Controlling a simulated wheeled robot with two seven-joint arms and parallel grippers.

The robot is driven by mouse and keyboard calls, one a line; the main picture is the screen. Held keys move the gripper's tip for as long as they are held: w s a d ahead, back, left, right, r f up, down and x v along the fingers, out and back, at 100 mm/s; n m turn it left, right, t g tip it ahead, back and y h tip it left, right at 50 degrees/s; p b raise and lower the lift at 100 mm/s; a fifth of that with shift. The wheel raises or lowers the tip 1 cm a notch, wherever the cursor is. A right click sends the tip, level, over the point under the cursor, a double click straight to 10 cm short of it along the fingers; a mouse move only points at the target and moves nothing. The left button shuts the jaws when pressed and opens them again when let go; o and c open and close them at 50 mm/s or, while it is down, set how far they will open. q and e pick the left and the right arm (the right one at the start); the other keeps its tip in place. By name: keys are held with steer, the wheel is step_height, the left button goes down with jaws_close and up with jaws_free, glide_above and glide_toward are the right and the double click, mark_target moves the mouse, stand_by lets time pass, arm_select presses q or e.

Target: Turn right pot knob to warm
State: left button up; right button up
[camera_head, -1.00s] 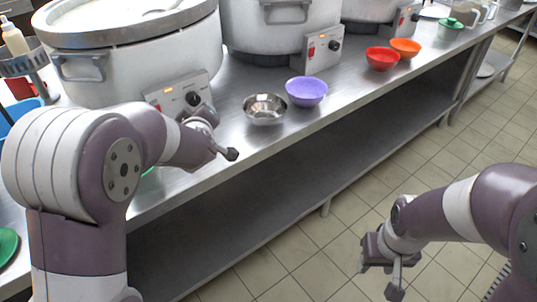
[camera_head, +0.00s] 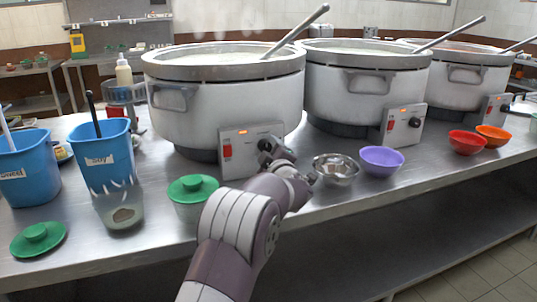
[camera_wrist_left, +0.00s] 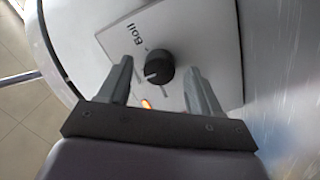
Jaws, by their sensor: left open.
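Three big white stockpots stand in a row: a near left one (camera_head: 222,105), a middle one (camera_head: 365,85) and a far right one (camera_head: 468,75). My left gripper (camera_wrist_left: 159,67) is at the control panel (camera_head: 251,148) of the near left pot. In the wrist view its open fingers stand on either side of the black knob (camera_wrist_left: 160,66), which has a pale mark at its lower left; contact cannot be told. "Boil" is printed beside the knob, and an orange light (camera_wrist_left: 147,104) glows. The middle pot's knob (camera_head: 415,122) and the right pot's panel (camera_head: 492,108) are clear of the gripper. My right gripper is not in view.
A steel bowl (camera_head: 336,169) and a purple bowl (camera_head: 381,160) stand close right of my left gripper. A green-lidded container (camera_head: 193,190) stands to its left. Blue bins (camera_head: 105,150) and a green lid (camera_head: 38,239) are further left.

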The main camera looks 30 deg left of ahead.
arm_select(q)
steer(key=shift+w, duration=0.15)
steer(key=c, duration=1)
steer(key=shift+c, duration=0.2)
